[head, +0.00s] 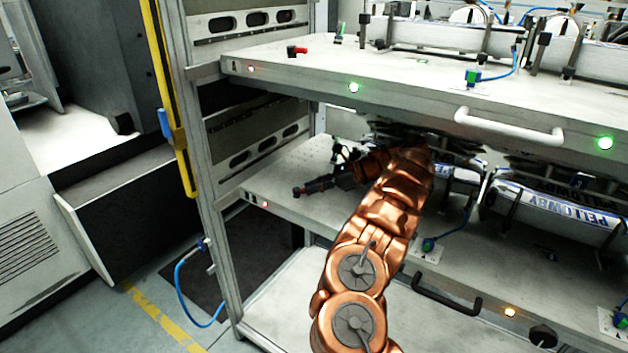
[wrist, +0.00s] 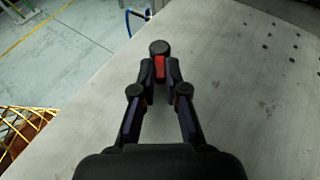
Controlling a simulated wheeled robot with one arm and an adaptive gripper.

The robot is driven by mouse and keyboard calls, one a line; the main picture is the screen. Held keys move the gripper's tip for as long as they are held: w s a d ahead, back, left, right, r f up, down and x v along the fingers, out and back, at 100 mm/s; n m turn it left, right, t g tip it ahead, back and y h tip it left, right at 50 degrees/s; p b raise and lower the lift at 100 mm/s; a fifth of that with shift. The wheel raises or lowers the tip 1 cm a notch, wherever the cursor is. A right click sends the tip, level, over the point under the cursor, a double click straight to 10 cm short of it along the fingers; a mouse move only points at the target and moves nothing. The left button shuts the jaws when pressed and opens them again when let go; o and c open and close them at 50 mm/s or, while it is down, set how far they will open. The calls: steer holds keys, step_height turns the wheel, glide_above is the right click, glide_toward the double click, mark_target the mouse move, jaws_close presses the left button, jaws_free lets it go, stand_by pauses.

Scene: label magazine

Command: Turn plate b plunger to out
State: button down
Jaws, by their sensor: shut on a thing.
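The plunger (wrist: 159,66), with a round black knob and a red body, stands at the left end of the lower plate (head: 290,169). My gripper (wrist: 160,82) is shut on it, a finger on each side of the red part. In the head view my gripper (head: 318,186) reaches in low over the lower plate, below the upper plate (head: 400,85); the knob shows dark at its tip. The plunger's base and turn position are hidden by the fingers. I cannot read which plate is b.
The upper plate, with a red plunger (head: 297,50) and a white handle (head: 508,126), hangs close above my arm. A rack post (head: 205,180) is at left.

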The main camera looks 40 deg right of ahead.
steer(key=shift+w+d+n+g+p, duration=0.15)
steer(key=shift+n+g+p, duration=0.2)
steer(key=shift+p, duration=0.55)
steer(key=c, duration=1.2)
jaws_free()
step_height(320, 180, up, 10)
steer(key=shift+y, duration=0.3)
